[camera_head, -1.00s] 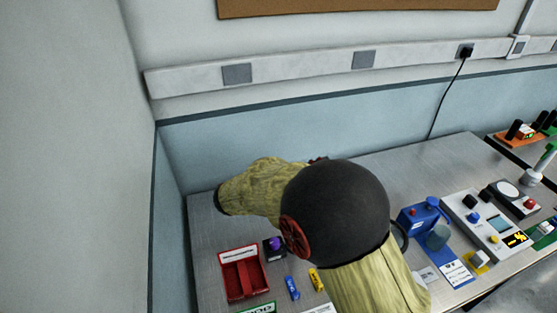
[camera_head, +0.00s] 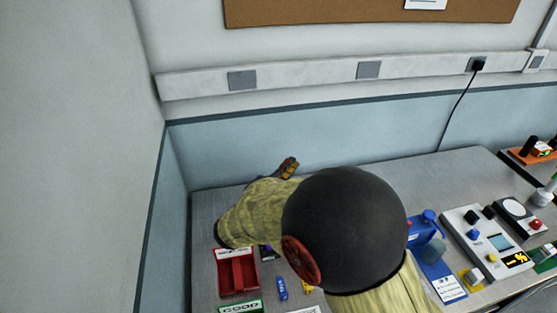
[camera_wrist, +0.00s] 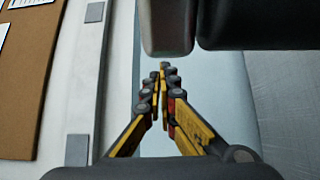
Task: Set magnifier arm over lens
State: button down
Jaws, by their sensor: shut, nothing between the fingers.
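My gripper (camera_head: 290,165) shows beyond my arm in the head view, in front of the blue wall panel and above the back edge of the bench. In the wrist view my gripper (camera_wrist: 163,72) has its fingertips together with nothing between them. No magnifier arm or lens can be picked out with certainty. A blue device (camera_head: 425,225) with a rounded grey-blue part stands right of my arm, partly hidden by it. A white round disc (camera_head: 512,206) sits on a small unit farther right. My gripper is well to the left of both and touches neither.
A red tray (camera_head: 221,272) lies at the bench's left, with a small blue block (camera_head: 282,289) beside it. A grey control panel (camera_head: 485,240) stands at the right. My arm hides the bench's middle. The wall (camera_head: 300,138) is close behind my gripper.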

jog(key=a, duration=0.1)
jog(key=w+a, duration=0.1)
jog(key=a, duration=0.1)
jog(key=shift+a+f, duration=0.1)
jog(key=shift+p, duration=0.3)
